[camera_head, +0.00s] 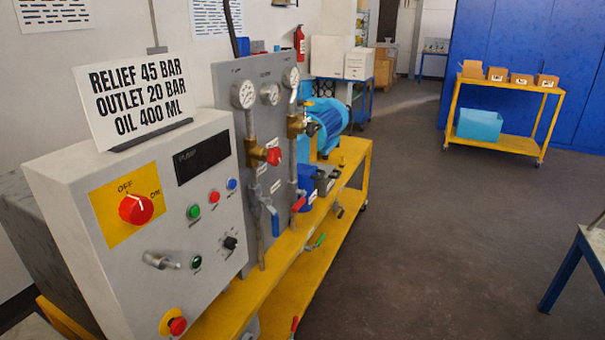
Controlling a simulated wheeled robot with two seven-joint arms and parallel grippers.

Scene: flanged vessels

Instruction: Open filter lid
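I cannot clearly pick out a filter lid. Dark blue fittings (307,172) sit on the yellow bench behind the gauge panel, small and partly hidden; I cannot tell whether one is the filter, or whether any lid there is open. The grey gauge panel (232,88) carries round gauges, brass valves, a red knob (273,156) and a blue lever handle (275,221). Neither of my grippers is in view.
A grey control box (215,262) with a red rotary switch (136,209) and sign (135,97) stands close at left. A blue motor (327,118) is behind the panel. Dark floor (420,230) is clear. A yellow cart (510,143) and a blue-legged table (567,270) stand at right.

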